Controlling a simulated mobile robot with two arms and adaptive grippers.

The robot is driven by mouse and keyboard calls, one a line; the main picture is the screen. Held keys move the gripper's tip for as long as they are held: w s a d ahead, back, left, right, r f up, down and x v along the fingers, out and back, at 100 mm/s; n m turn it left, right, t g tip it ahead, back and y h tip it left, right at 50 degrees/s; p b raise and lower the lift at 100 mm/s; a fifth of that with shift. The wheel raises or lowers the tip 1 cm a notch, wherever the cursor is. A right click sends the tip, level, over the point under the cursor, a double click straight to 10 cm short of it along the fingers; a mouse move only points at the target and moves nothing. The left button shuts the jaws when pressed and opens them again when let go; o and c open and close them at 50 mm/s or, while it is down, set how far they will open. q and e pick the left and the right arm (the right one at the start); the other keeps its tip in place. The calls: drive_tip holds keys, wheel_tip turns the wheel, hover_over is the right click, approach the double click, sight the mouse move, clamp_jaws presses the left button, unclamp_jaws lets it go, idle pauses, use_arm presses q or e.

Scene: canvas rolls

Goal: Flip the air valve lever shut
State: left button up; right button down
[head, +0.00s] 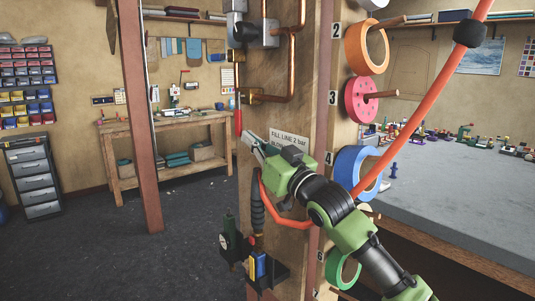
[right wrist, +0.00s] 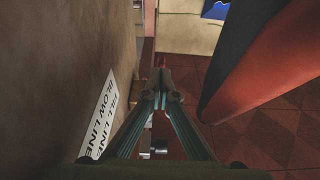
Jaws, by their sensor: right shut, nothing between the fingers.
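My right gripper (head: 252,142) reaches in front of the wooden post, its fingers pointing left. In the right wrist view its two fingers (right wrist: 161,97) meet at the tips, shut and empty. A slim red upright piece (head: 239,116), which looks like the valve lever, stands at the post's left edge, just beyond and above the fingertips. A small red bit (right wrist: 160,62) shows past the fingertips in the right wrist view; I cannot tell if they touch. A copper pipe (head: 274,98) runs down to a brass fitting above. My left gripper is not in view.
A white label (head: 287,135) reading FILL LINE is on the post (head: 285,190) behind my gripper. An orange hose (head: 424,98) crosses at right. Tape rolls hang on pegs, including a blue one (head: 345,165). A holder (head: 262,272) with tools sits low on the post.

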drive_tip(key=v, duration=1)
drive_tip(key=shift+s+d, duration=0.25)
drive_tip(key=shift+s, duration=0.05)
